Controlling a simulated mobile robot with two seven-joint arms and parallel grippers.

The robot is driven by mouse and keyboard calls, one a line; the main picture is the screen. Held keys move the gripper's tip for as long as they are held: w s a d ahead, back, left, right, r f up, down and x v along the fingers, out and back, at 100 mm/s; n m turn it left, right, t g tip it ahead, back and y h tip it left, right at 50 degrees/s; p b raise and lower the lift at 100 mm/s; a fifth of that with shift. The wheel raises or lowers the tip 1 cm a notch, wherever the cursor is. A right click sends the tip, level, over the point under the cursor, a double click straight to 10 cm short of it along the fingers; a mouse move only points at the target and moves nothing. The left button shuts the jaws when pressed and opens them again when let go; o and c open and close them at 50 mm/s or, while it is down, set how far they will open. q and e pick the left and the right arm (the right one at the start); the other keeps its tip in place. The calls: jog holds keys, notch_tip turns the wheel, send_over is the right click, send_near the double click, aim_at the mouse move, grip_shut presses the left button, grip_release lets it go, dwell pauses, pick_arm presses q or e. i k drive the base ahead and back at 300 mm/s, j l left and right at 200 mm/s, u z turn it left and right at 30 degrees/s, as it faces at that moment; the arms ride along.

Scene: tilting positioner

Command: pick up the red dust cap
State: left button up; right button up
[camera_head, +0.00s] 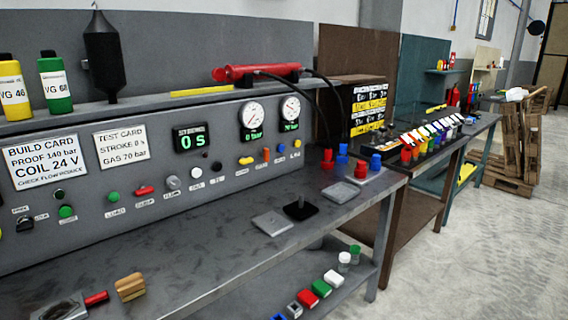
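Several small red and blue cap-like pieces stand at the right end of the grey bench. One red piece (327,160) stands near the panel, next to a blue piece (342,152). A second red piece (361,169) stands on a light plate near the bench's right edge, next to another blue piece (375,161). They are too small to tell which of the red ones is the dust cap. Neither of my grippers is in view.
The grey bench (205,250) has clear room at its middle. A control panel (150,185) rises behind. Coloured blocks (321,288) sit on a lower shelf.

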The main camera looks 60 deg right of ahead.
aim_at(361, 164)
jog(key=z, duration=2.25)
jog(key=i+l+u, duration=0.1)
jog(key=u, duration=0.35)
jog(key=i+l+u, duration=0.2)
jog(key=u, duration=0.25)
jog(key=i+l+u, duration=0.3)
jog(key=l, duration=0.25)
jog(key=i+l+u, duration=0.15)
jog(key=l, duration=0.15)
jog(key=i+l, duration=0.15)
jog(key=l, duration=0.3)
jog(key=i+l+u, duration=0.1)
jog(key=l, duration=0.3)
jog(key=i+l, duration=0.15)
jog(key=l, duration=0.3)
jog(key=i+l+u, duration=0.1)
jog(key=l, duration=0.35)
